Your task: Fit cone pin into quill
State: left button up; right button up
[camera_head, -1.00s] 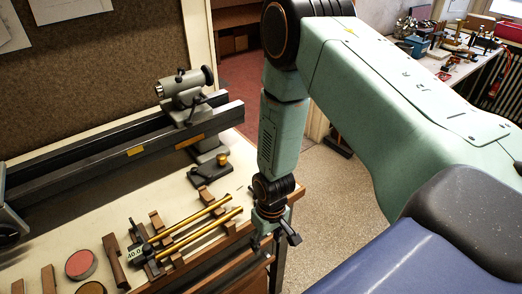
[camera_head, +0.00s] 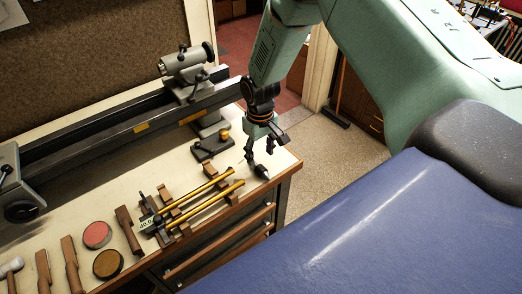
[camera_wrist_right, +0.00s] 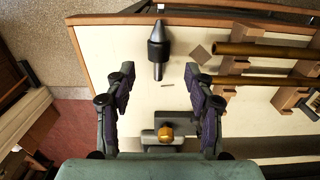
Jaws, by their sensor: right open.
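The cone pin (camera_head: 262,172) lies at the bench's right corner, near its edge. In the right wrist view the cone pin (camera_wrist_right: 159,46) shows a dark tapered head and collar with a bright thin shank pointing towards my gripper. My right gripper (camera_head: 259,150) is open and empty above the bench, close to the pin. In its wrist view the fingers (camera_wrist_right: 157,73) stand wide apart, either side of the shank's end. The quill (camera_head: 163,70) is at the left end of the grey tailstock (camera_head: 184,66) on the lathe bed. My left gripper is not in view.
Two brass tubes (camera_head: 207,200) rest on wooden supports left of the pin. A dark block with a brass knob (camera_head: 213,146) stands behind. Round tins (camera_head: 97,234) and wooden-handled tools lie further left. Open floor lies beyond the bench's right edge.

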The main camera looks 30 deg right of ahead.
aim_at(261, 167)
jog(key=f+b, duration=0.2)
jog(key=f, duration=0.1)
jog(key=f+b, duration=0.2)
jog(key=f, duration=0.1)
jog(key=shift+s+d, duration=0.1)
jog(key=shift+d, duration=0.1)
jog(key=shift+a+f+b, duration=0.15)
jog(key=shift+f+b, duration=0.25)
jog(key=shift+f, duration=0.2)
jog(key=c, duration=0.6)
grip_shut()
jog(key=shift+r, duration=0.2)
